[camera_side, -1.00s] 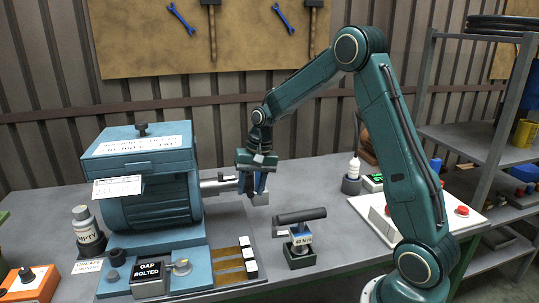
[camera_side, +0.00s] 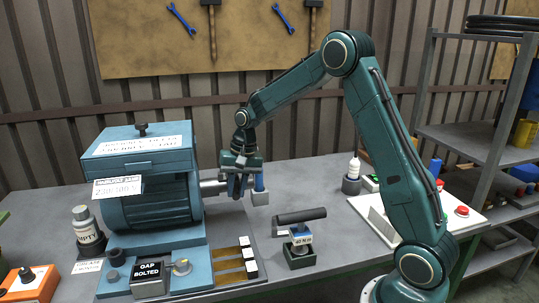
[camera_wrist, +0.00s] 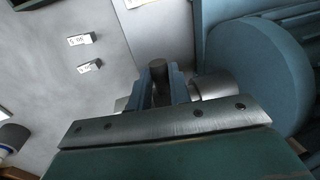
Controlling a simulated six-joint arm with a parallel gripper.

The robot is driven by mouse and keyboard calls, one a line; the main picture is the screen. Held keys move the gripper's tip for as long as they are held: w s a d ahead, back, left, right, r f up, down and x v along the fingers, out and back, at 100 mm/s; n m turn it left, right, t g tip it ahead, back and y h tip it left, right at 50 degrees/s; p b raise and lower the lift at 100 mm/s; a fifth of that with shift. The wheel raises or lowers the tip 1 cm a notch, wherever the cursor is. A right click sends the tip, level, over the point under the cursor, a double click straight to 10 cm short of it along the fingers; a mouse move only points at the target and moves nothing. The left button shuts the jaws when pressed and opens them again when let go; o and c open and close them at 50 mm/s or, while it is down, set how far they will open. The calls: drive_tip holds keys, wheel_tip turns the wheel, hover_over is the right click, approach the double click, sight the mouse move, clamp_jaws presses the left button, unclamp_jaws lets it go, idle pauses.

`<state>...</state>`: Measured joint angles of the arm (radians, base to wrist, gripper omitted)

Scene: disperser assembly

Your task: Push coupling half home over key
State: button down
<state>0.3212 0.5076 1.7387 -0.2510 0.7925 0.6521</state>
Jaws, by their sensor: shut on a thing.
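The blue motor (camera_side: 150,195) stands on its blue base at the left in the side view. Its grey shaft end (camera_side: 211,187) points right. My gripper (camera_side: 238,187) is at the end of this shaft, shut on the coupling half, which its fingers largely hide. In the wrist view my gripper's fingers (camera_wrist: 160,92) close around a dark round part, with a grey cylinder (camera_wrist: 212,87) between them and the motor's round blue end (camera_wrist: 260,75). The key is not visible, and I cannot tell how far the coupling half sits on the shaft.
A dark cylindrical tool (camera_side: 300,216) is in front right. A "GAP BOLTED" box (camera_side: 150,277) and brass strips (camera_side: 232,265) lie in front. Bench behind is free.

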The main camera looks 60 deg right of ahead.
drive_tip(key=c, duration=1.3)
unclamp_jaws()
drive_tip(key=shift+r, duration=0.1)
wheel_tip(320, 180, up, 13)
drive_tip(key=s+d, duration=0.2)
drive_tip(key=shift+r, duration=0.2)
drive_tip(key=shift+a, duration=0.1)
